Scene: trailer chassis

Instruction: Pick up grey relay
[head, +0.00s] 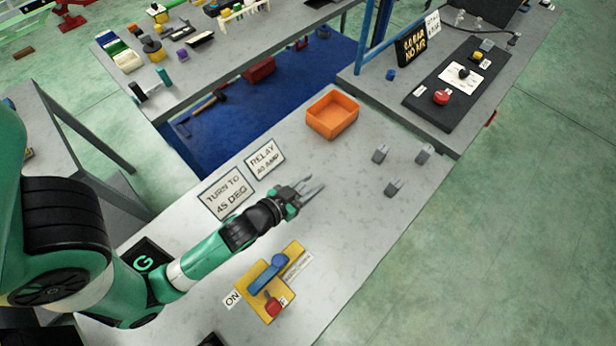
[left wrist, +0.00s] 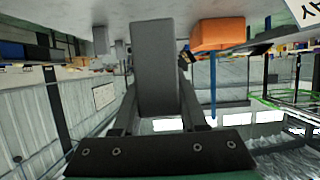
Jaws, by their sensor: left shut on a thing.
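My left gripper (head: 309,188) is above the grey table, right of the relay sign. In the left wrist view the gripper (left wrist: 158,100) is shut on a grey relay (left wrist: 155,62), a long grey block between its two fingers. In the head view the held relay is hard to tell from the fingers. More grey relays stand on the table to the right: one at the back (head: 380,154), one farther right (head: 424,154) and one nearer (head: 393,187). My right gripper is not in view.
An orange bin (head: 333,115) stands at the table's back; it also shows in the left wrist view (left wrist: 218,34). A yellow plate (head: 270,288) with a blue lever and red knob lies in front. Two signs lie left of the gripper. Bare table lies between gripper and bin.

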